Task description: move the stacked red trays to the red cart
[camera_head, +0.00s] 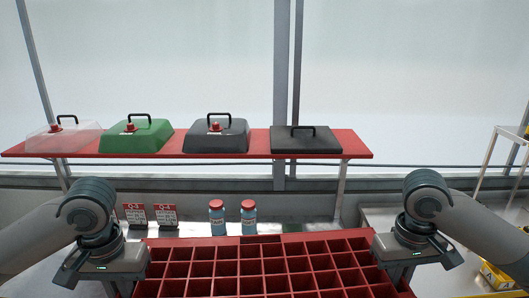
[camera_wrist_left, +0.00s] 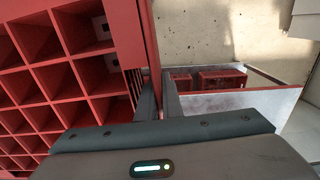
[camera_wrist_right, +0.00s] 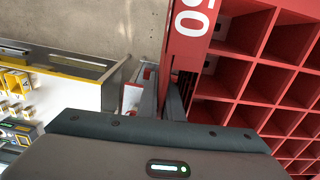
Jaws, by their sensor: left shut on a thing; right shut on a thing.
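A red tray (camera_head: 262,239) with a grid of square cells is held between my two grippers in the head view. Its cells look empty; whether others are stacked beneath it cannot be told. My left gripper (camera_wrist_left: 160,95) is shut on the tray's side wall (camera_wrist_left: 132,60). My right gripper (camera_wrist_right: 172,95) is shut on the opposite side wall (camera_wrist_right: 188,35), which bears a white "50". In the head view the left gripper (camera_head: 118,285) and right gripper (camera_head: 402,275) sit at the tray's two sides. The red cart cannot be made out for certain.
A red shelf (camera_head: 262,143) behind carries a clear, a green and two dark lidded covers. Two blue bottles with red caps (camera_head: 217,218) and two red-and-white cards (camera_head: 135,215) stand behind the tray. A white-topped surface with yellow boxes (camera_wrist_right: 50,85) lies beyond my right gripper.

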